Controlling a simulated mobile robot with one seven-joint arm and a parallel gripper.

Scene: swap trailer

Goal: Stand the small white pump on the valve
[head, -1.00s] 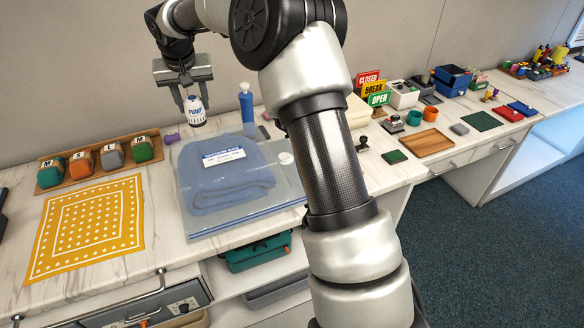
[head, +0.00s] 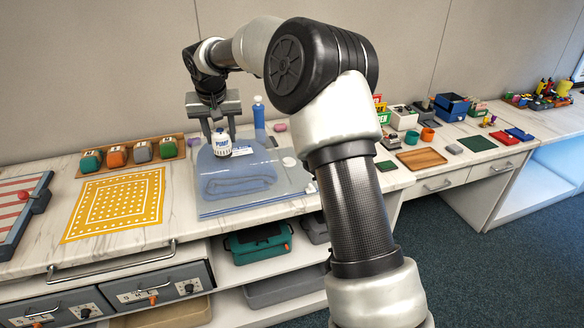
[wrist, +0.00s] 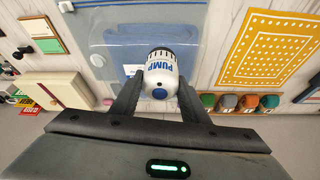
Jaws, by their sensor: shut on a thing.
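The small white pump (head: 222,144), marked PUMP, is held in my gripper (head: 219,130). In the wrist view the pump (wrist: 161,72) sits between the two dark fingers of my gripper (wrist: 157,88), which are shut on it. In the head view it appears over the clear vacuum bag (head: 262,201), which holds a folded blue towel (head: 240,177). The valve (head: 289,161) is a pale round disc on the bag, to the right of the pump. The gap between pump and bag is hard to judge.
A blue bottle (head: 259,113) stands behind the bag. A yellow patterned cloth (head: 115,205) and a wooden tray of several coloured blocks (head: 170,149) lie to the left. A brown tray (head: 421,159) and small items stand to the right.

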